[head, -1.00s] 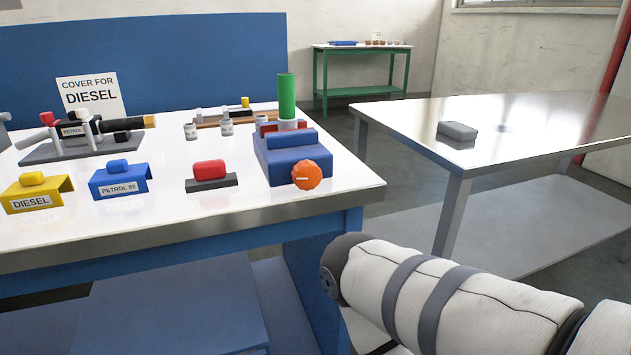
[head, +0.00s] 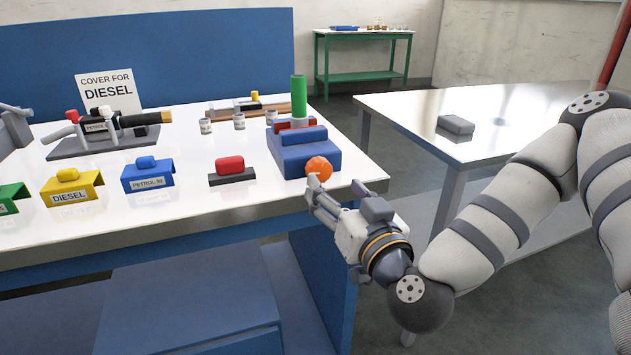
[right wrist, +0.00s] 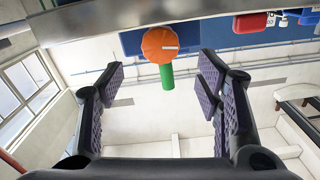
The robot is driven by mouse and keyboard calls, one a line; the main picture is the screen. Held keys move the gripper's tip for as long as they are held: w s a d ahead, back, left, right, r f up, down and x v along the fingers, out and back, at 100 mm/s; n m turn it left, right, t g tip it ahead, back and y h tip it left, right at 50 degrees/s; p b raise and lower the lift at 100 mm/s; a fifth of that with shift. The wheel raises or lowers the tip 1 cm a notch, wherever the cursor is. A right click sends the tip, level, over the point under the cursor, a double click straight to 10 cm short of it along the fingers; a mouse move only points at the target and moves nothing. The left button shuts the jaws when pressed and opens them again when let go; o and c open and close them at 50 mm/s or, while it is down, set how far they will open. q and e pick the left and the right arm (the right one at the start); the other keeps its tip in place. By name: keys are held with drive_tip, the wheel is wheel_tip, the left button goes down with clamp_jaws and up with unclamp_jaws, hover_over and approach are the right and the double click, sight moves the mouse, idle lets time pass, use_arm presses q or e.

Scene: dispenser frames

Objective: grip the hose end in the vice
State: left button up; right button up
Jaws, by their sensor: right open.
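The blue vice (head: 304,155) stands at the right end of the white bench top, with red on its rear jaw and an orange round knob (head: 319,168) on its front. A green hose end (head: 298,95) stands upright at the vice jaws; I cannot tell how tightly they hold it. My right gripper (head: 335,190) is open and empty, just in front of the knob beyond the bench edge. In the right wrist view the knob (right wrist: 160,45) shows ahead between the spread fingers, apart from them, with the green hose end (right wrist: 167,77) behind it. A grey part of my left arm or gripper (head: 14,128) shows at the left edge.
A red block on a dark base (head: 230,164) lies left of the vice. Blue (head: 148,180) and yellow (head: 73,190) covers stand farther left. Small jars (head: 239,122) stand behind. A metal table (head: 540,120) with a grey box (head: 456,125) is at right.

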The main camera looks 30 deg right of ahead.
sight(322, 171)
drive_tip(key=x, duration=0.7)
drive_tip(key=shift+c, duration=0.6)
drive_tip(key=c, duration=1)
drive_tip(key=shift+r+m+p, duration=0.15)
drive_tip(key=shift+m+p, duration=0.2)
drive_tip(key=shift+m, duration=0.05)
drive_tip(key=shift+c, duration=0.2)
